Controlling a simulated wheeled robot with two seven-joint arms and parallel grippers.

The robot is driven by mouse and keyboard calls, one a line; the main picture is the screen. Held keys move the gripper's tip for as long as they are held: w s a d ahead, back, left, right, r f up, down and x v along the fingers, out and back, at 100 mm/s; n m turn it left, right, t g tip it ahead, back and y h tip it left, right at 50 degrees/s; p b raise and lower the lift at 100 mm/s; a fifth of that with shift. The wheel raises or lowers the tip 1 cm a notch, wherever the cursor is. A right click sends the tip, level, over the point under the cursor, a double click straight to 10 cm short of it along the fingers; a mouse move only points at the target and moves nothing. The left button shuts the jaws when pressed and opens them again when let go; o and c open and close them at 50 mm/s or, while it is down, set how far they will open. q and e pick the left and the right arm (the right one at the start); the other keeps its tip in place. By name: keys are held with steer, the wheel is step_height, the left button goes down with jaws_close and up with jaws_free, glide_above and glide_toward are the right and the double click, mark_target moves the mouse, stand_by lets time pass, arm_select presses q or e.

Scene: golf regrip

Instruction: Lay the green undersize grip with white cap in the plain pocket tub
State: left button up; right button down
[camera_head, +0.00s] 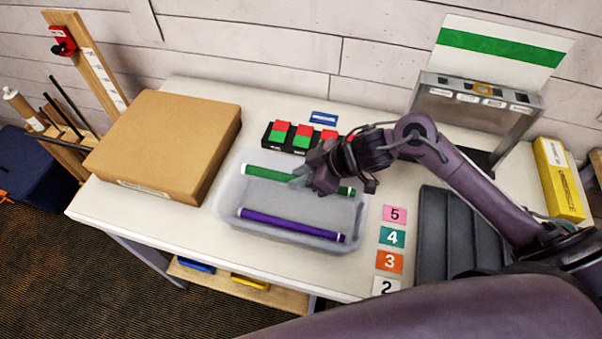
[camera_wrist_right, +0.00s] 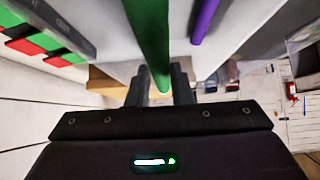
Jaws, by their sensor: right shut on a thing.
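The green grip (camera_head: 268,174) lies lengthwise across the far side of the plain translucent tub (camera_head: 228,220), with white showing at its ends. My right gripper (camera_head: 318,181) is shut on it, toward its right part. In the right wrist view the green grip (camera_wrist_right: 150,40) runs between the two fingers (camera_wrist_right: 160,88). The fingers and hand hide part of it. I cannot tell whether it touches the tub floor. A purple grip (camera_head: 290,225) with white ends lies in the near side of the tub, apart from the green one; it also shows in the right wrist view (camera_wrist_right: 205,18). My left gripper is not in view.
A cardboard box (camera_head: 170,140) stands left of the tub. Behind it is a black rack of red and green blocks (camera_head: 302,138). Numbered cards (camera_head: 392,237) and a dark grey ribbed tray (camera_head: 432,235) are at right. A metal stand (camera_head: 480,98) is at the back right.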

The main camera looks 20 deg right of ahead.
steer(key=c, duration=1.2)
jaws_free()
steer(key=shift+r, duration=0.1)
step_height(320, 180, up, 10)
steer(key=p, duration=1.1)
stand_by(0.6)
